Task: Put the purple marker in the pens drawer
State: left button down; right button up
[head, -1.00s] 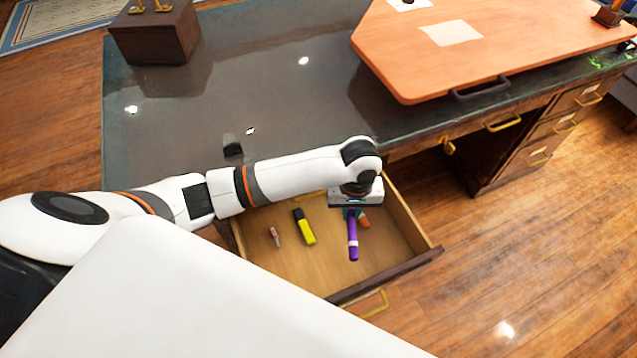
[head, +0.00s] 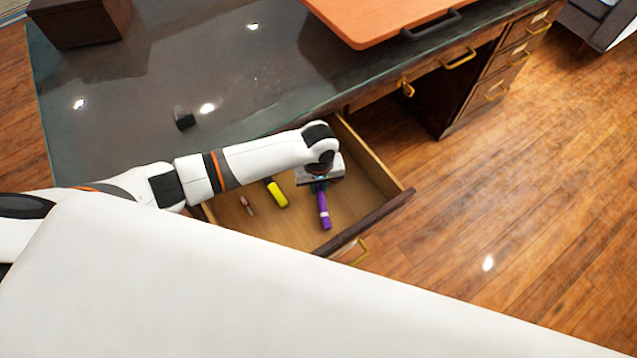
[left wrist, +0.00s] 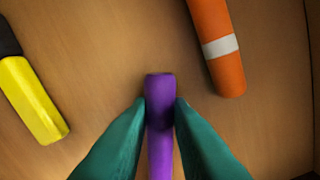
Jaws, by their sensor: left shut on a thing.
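The purple marker (head: 324,208) is held by my left gripper (head: 320,186), over the open drawer (head: 378,212) of the desk. In the left wrist view the green fingertips (left wrist: 160,108) are shut on both sides of the purple marker (left wrist: 160,88). I cannot tell whether the marker touches the drawer floor. A yellow highlighter (head: 277,193) with a dark cap lies in the drawer to the left; it also shows in the left wrist view (left wrist: 32,98). An orange marker with a white band (left wrist: 218,48) lies to the right. My right gripper is not in view.
A small reddish item (head: 247,205) lies at the drawer's left. The dark desk top (head: 215,75) holds a small black block (head: 185,121), a dark wooden box (head: 80,18) and an orange board (head: 390,18). The drawer's front floor is clear.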

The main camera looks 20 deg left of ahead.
pick_arm(q)
jog(key=c, duration=1.3)
grip_release()
jog(key=shift+f, duration=0.15)
notch_tip(320, 180, up, 12)
jog(key=shift+r+p, duration=0.2)
jog(key=shift+p, duration=0.85)
jog(key=shift+a, duration=0.1)
